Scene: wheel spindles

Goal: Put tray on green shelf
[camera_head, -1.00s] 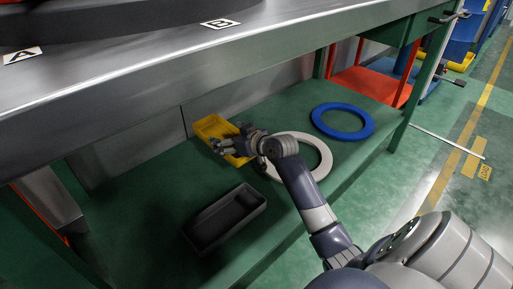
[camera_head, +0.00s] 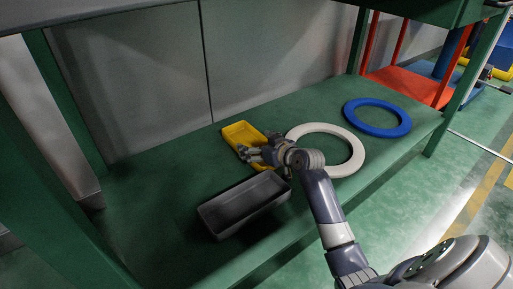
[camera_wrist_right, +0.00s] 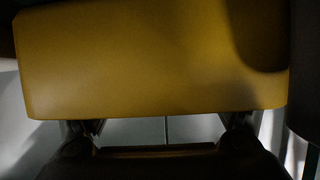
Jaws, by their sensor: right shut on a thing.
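A yellow tray (camera_head: 239,131) is at the back middle of the green shelf (camera_head: 160,190), partly hidden by my right gripper. My right gripper (camera_head: 246,153) is shut on this tray at its right side. In the right wrist view, the yellow tray (camera_wrist_right: 150,60) fills most of the picture, above the gripper's dark fingers. I cannot tell whether the tray rests on the shelf or is just off it. A dark grey tray (camera_head: 232,216) lies on the shelf in front of it. My left gripper is not in view.
A white ring (camera_head: 352,162) lies right of the yellow tray, close to my right arm. A blue ring (camera_head: 400,130) lies farther right. A grey back panel (camera_head: 270,55) stands behind. Green posts bound the shelf at left and right. The shelf's left part is clear.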

